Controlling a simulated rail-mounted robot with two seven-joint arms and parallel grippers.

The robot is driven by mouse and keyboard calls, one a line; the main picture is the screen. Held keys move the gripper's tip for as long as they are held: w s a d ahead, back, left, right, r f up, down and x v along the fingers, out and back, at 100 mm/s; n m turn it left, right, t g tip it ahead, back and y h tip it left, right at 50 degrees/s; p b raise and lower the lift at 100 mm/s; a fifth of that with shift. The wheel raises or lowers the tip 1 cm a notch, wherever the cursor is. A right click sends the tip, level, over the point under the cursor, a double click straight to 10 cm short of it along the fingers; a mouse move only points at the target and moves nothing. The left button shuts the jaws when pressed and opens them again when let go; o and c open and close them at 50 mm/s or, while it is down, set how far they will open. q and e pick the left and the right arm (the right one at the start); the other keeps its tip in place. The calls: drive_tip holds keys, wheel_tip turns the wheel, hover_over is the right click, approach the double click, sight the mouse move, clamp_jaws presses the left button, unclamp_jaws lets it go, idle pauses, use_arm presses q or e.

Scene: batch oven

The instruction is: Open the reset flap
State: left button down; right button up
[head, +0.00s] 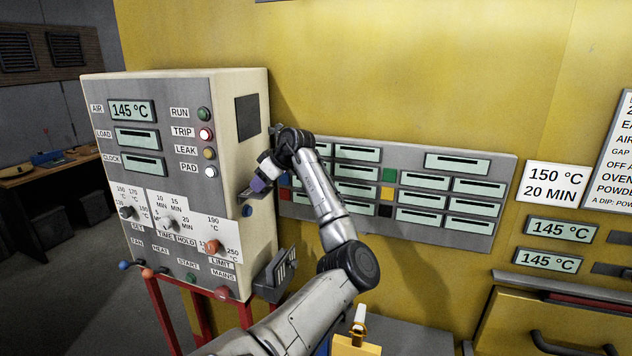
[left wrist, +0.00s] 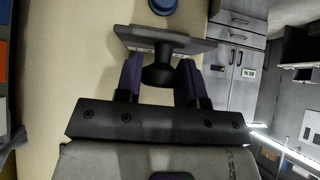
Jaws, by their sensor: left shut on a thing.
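The reset flap (head: 245,194) is a small grey plate on the right-hand side wall of the cream control cabinet (head: 256,90). In the left wrist view the flap (left wrist: 140,35) shows as a thin plate with a black knob (left wrist: 160,76) on its near face. My left gripper (head: 258,186) has its purple fingers on either side of the knob and is shut on it; it also shows in the left wrist view (left wrist: 160,82). The fingers and wrist partly hide the flap in the head view. How far the flap stands open I cannot tell. My right gripper is not in view.
A blue button (head: 247,211) sits below the flap on the cabinet side. A dark square panel (head: 247,117) is above it. A grey slotted holder (head: 275,272) juts out lower down. A grey panel of displays (head: 450,200) is on the yellow wall, behind my arm.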

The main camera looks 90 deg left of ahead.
use_arm(q)
drive_tip(key=shift+s+a, duration=0.1)
drive_tip(key=shift+s, duration=0.2)
drive_tip(key=c, duration=1.1)
unclamp_jaws()
drive_tip(key=shift+o, duration=0.6)
drive_tip(key=shift+s, duration=0.25)
drive_tip(key=shift+o, duration=1.2)
drive_tip(key=shift+w, duration=0.25)
drive_tip(key=shift+r, duration=0.1)
drive_tip(key=shift+w+r, duration=0.2)
drive_tip(key=shift+w, duration=0.05)
drive_tip(key=v, duration=1.3)
drive_tip(key=shift+b, duration=0.3)
